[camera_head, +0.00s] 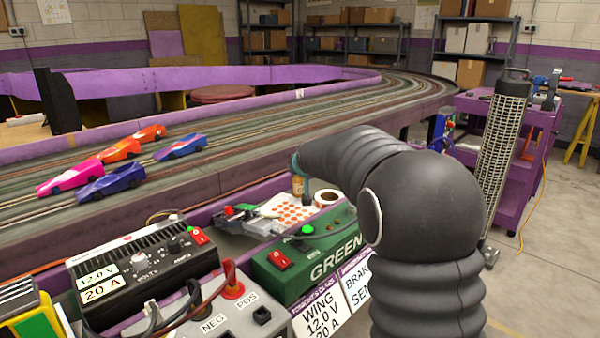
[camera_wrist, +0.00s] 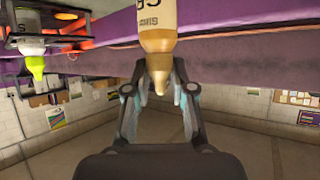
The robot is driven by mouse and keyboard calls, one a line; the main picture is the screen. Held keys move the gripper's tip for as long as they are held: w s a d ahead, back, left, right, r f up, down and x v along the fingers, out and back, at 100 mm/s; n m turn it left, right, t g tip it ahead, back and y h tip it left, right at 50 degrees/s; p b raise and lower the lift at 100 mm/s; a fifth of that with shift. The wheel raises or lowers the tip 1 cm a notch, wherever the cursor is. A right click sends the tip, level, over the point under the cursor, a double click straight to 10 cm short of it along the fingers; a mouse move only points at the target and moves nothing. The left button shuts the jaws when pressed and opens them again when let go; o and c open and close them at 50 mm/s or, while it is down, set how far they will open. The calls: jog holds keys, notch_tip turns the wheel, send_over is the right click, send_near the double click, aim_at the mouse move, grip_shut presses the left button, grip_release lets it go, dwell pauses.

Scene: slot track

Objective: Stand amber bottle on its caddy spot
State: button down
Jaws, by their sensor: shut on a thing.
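The amber bottle (camera_wrist: 157,38) has a cream label and a tapered tip. In the wrist view it appears inverted, its tip between the fingers of my gripper (camera_wrist: 160,92), which is shut on it. In the head view the bottle (camera_head: 297,186) shows small below my gripper (camera_head: 297,163), beside a sheet of orange dots; most of the gripper is hidden behind my arm. A dark-framed holder (camera_wrist: 75,40), which looks like the caddy, shows at the upper left of the wrist view with a green-tipped bottle (camera_wrist: 36,64) in it. I cannot make out the empty spot.
The dotted sheet (camera_head: 284,210) and a white tape roll (camera_head: 327,198) lie close to the bottle. The green power box (camera_head: 310,262) and black power supply (camera_head: 140,265) stand in front. The slot track (camera_head: 240,140) with several cars runs behind.

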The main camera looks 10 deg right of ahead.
jog(key=shift+f, duration=0.7)
jog(key=shift+f, duration=0.1)
jog(key=c, duration=1)
grip_release()
jog(key=b+v, duration=0.1)
jog(key=v, duration=1.1)
jog(key=shift+d, duration=0.1)
